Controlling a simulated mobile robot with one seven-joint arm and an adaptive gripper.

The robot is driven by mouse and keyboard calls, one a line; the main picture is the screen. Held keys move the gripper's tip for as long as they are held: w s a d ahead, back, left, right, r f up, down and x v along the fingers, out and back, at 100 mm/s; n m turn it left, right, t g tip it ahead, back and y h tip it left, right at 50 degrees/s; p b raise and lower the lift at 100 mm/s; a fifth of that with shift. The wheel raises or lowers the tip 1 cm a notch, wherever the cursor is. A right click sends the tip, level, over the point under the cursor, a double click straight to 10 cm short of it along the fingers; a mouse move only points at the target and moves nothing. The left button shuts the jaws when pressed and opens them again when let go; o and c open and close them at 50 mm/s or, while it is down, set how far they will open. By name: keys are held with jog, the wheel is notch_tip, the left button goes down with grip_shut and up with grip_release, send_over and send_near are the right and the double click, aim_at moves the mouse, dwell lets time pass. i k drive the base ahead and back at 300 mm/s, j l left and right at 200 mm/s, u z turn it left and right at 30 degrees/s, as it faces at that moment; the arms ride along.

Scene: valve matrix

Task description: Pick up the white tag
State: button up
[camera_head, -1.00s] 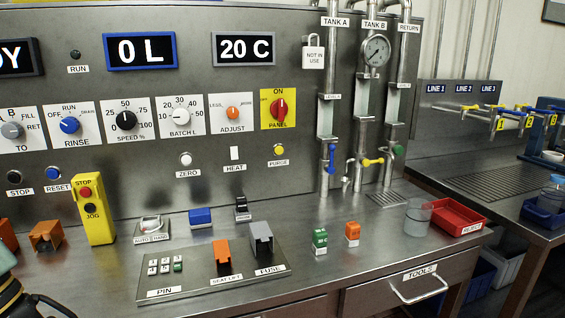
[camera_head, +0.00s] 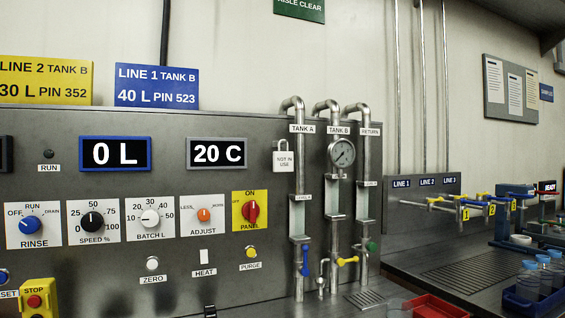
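A white tag (camera_head: 283,158) reading "NOT IN USE" is near the upper right of the steel panel, just left of the Tank A pipe (camera_head: 299,190). It looks like a padlock, with a loop at its top. It hangs upright below the top bend of that pipe; what the loop hangs on is too small to tell. My gripper is not in view.
A round gauge (camera_head: 341,153) and the Tank B and Return pipes stand to the right of the tag. A blue valve handle (camera_head: 305,260) and a yellow one (camera_head: 347,261) are lower down. A red tray (camera_head: 434,307) is at the bottom edge.

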aim_at(282, 161)
jog(key=z, duration=1)
jog(key=i+j+z, duration=0.15)
jog(key=j+z, duration=0.15)
jog(key=i+j+z, duration=0.1)
jog(key=j+z, duration=0.25)
jog(key=i+j, duration=0.1)
jog(key=j, duration=0.4)
jog(key=i+j, duration=0.1)
jog(key=j, duration=0.45)
